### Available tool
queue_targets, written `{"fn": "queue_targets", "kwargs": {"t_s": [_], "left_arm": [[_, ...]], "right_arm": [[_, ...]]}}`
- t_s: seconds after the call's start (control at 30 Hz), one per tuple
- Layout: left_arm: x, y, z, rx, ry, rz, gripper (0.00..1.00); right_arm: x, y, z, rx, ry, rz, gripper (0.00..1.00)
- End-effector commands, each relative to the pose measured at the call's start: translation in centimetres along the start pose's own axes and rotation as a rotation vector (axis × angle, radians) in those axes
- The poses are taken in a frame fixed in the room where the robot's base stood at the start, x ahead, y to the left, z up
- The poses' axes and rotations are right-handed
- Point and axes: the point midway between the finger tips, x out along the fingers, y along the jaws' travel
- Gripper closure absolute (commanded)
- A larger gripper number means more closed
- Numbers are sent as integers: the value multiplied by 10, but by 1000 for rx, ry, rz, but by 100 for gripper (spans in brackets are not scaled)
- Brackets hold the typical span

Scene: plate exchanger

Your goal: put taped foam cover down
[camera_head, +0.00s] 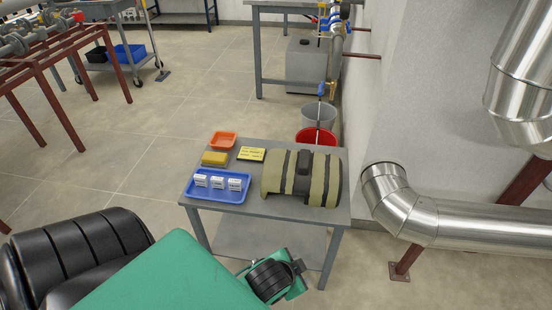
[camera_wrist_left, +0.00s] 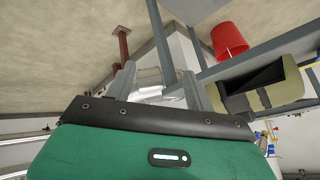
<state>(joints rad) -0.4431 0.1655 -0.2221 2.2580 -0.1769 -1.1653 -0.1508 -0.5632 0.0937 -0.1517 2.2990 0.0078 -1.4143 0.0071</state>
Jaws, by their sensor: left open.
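The taped foam cover (camera_head: 325,180) is an olive half-round shell with dark straps. It lies arched side up on the right part of a small grey table (camera_head: 262,209). In the left wrist view the cover (camera_wrist_left: 288,88) appears at the right, its dark hollow end facing me. My left gripper (camera_wrist_left: 158,74) has its two fingers apart with nothing between them, and it is clear of the cover. In the head view my green left arm reaches in front of the table's near edge; the fingers are hard to make out there. My right gripper is in neither view.
A blue tray (camera_head: 217,198) with white boxes, a yellow sponge-like block (camera_head: 214,158), a yellow label (camera_head: 251,154) and an orange tray (camera_head: 223,140) share the tabletop. A red bucket (camera_head: 316,137) stands behind. A silver pipe (camera_head: 470,225) runs at the right.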

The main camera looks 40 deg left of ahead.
Motion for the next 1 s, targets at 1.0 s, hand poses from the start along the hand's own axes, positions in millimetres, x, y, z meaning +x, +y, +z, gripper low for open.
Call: {"fn": "queue_targets", "kwargs": {"t_s": [1.0], "left_arm": [[-15, 57, 89, -307, -327, 212, 46]], "right_arm": [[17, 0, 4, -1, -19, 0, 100]]}}
